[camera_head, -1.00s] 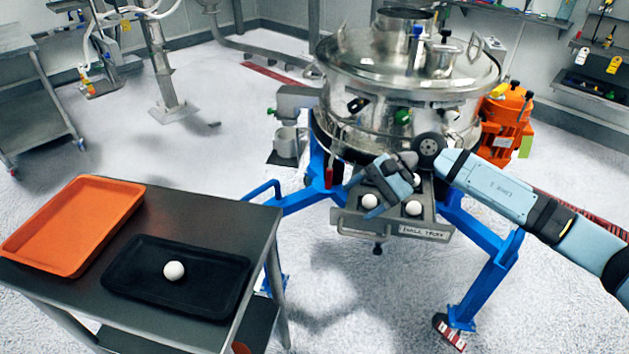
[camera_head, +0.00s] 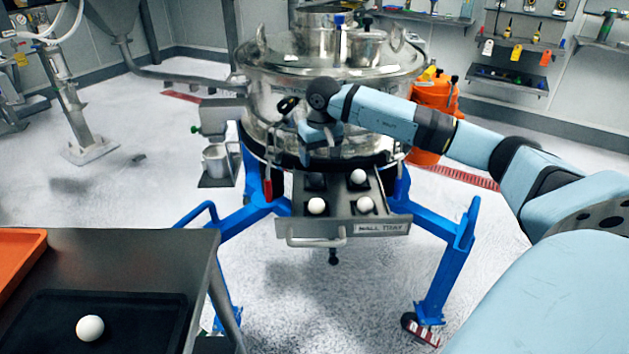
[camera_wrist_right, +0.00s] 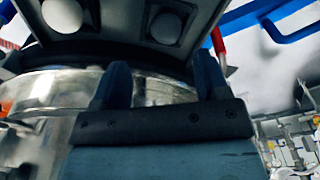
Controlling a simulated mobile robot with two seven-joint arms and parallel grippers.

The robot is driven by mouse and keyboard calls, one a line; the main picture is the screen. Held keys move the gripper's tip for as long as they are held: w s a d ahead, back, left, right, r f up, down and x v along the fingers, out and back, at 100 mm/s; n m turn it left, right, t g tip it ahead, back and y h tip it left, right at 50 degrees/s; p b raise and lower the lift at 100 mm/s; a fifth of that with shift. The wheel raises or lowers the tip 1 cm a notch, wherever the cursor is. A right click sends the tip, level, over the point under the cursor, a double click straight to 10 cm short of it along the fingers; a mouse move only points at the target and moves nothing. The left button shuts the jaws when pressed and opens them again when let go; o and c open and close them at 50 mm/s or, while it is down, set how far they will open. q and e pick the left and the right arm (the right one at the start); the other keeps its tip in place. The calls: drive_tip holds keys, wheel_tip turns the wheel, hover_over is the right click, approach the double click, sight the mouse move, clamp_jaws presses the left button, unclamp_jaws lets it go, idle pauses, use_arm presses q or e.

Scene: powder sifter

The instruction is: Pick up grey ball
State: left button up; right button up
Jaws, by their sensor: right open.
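Three pale balls sit in the pull-out ball tray (camera_head: 300,229) under the sifter: front left (camera_head: 318,205), front right (camera_head: 365,204) and back right (camera_head: 358,176). Another pale ball (camera_head: 90,328) lies on the black tray (camera_head: 40,312) at lower left. My right gripper (camera_head: 308,128) is above the ball tray, in front of the steel drum. In the right wrist view its fingers (camera_wrist_right: 160,82) are apart with nothing between them, and two balls (camera_wrist_right: 62,14) (camera_wrist_right: 165,28) show beyond them. My left gripper is out of view.
The steel sifter (camera_head: 330,62) on blue legs (camera_head: 440,285) stands close behind my gripper. A metal cup (camera_head: 216,158) sits on a bracket to its left. An orange tray (camera_head: 20,255) lies on the side table (camera_head: 130,255). The floor between table and sifter is clear.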

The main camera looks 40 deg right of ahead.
sight(316, 173)
drive_tip(key=f, duration=0.2)
drive_tip(key=f+b, duration=0.1)
drive_tip(key=f, duration=0.2)
drive_tip(key=shift+w+a+f, duration=0.2)
drive_tip(key=shift+a+f, duration=0.1)
drive_tip(key=shift+f, duration=0.05)
drive_tip(key=c, duration=1)
